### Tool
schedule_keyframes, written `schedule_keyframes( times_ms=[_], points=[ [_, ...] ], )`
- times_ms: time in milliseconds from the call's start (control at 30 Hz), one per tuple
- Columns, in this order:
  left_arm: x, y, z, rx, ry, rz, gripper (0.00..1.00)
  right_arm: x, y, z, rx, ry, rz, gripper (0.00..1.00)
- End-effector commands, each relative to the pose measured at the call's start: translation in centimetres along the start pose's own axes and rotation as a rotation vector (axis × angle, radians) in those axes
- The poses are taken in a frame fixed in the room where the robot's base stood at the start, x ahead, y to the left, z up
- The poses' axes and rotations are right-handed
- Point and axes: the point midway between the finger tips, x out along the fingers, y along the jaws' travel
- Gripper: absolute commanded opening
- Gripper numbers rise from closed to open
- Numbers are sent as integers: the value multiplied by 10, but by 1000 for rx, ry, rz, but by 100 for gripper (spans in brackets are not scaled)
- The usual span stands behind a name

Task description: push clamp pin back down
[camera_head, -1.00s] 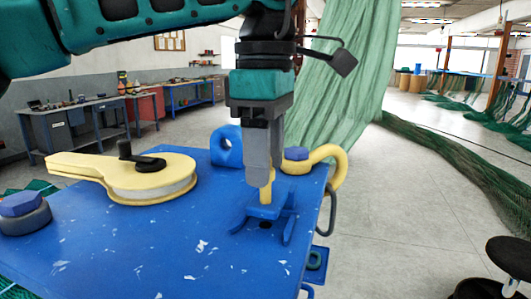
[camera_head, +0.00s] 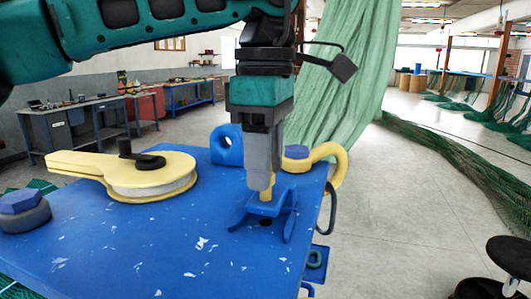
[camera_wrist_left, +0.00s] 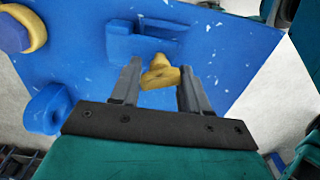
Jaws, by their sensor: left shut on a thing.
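The clamp pin (camera_head: 266,196) is yellow and upright at the blue clamp (camera_head: 246,211) near the plate's right edge. Only a short length shows below my left gripper (camera_head: 263,188), which points straight down and is shut on it. In the left wrist view the yellow pin (camera_wrist_left: 160,73) shows between the two grey fingers (camera_wrist_left: 157,92), with the blue clamp (camera_wrist_left: 140,42) beyond. The fingers hide the pin's upper part in the head view. How deep the pin sits in the clamp cannot be told. My right gripper is not in view.
The blue plate (camera_head: 150,250) carries a yellow block with a black handle (camera_head: 150,176) at left, a blue ring (camera_head: 227,146) behind, and a yellow shackle (camera_head: 325,160) close behind the gripper. A blue hex bolt (camera_head: 20,203) stands at the far left. The plate's front middle is clear.

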Motion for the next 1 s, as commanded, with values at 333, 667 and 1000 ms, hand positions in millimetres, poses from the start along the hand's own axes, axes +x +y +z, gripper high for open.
schedule_keyframes(
  times_ms=[333,667,1000],
  points=[
    [22,0,1,2,2,-1,0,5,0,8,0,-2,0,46],
    [21,0,0,2,1,-1,52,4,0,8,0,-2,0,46],
    [-25,0,1,0,0,2,52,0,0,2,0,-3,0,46]
  ],
)
